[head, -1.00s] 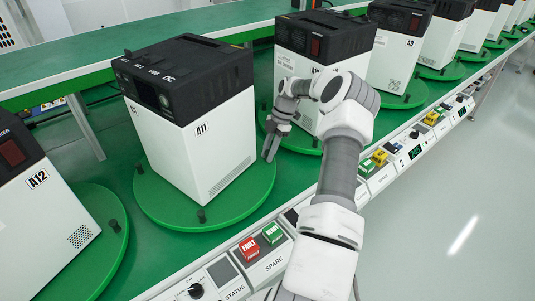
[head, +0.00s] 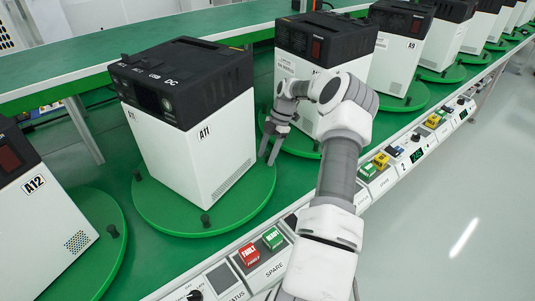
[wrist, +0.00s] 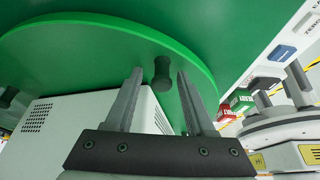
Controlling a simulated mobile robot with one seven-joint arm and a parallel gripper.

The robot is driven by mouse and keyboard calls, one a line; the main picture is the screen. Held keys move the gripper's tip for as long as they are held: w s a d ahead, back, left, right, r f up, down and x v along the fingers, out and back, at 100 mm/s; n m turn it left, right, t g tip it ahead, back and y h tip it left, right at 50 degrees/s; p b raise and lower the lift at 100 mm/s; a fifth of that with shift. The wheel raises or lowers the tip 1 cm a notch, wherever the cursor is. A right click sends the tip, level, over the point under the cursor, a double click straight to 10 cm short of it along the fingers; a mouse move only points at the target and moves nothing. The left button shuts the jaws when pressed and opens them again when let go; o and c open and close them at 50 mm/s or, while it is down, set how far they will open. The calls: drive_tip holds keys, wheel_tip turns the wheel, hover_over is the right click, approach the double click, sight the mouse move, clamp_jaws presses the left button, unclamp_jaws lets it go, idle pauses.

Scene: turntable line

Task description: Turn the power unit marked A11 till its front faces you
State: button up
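The power unit A11 (head: 190,140) is a white box with a black top, standing on a round green turntable (head: 180,222). Its face with a dark display and sockets points to the lower left. The side with the A11 label and a grille points to the lower right. Black pegs stand on the turntable rim at left (head: 137,174) and front (head: 205,220). My gripper (head: 269,158) is at the turntable's right edge, fingers down. In the wrist view my gripper (wrist: 157,78) is open, with a black peg (wrist: 162,72) between its separated fingers.
Unit A12 (head: 45,215) stands on its own turntable at left. Another unit (head: 300,70) stands close behind my gripper, with more in a row beyond. A control strip with a red FAULT button (head: 249,253) and a green button (head: 273,238) runs along the front edge.

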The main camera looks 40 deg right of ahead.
drive_tip(key=v, duration=1.2)
drive_tip(key=shift+p, duration=0.45)
drive_tip(key=shift+a, duration=0.1)
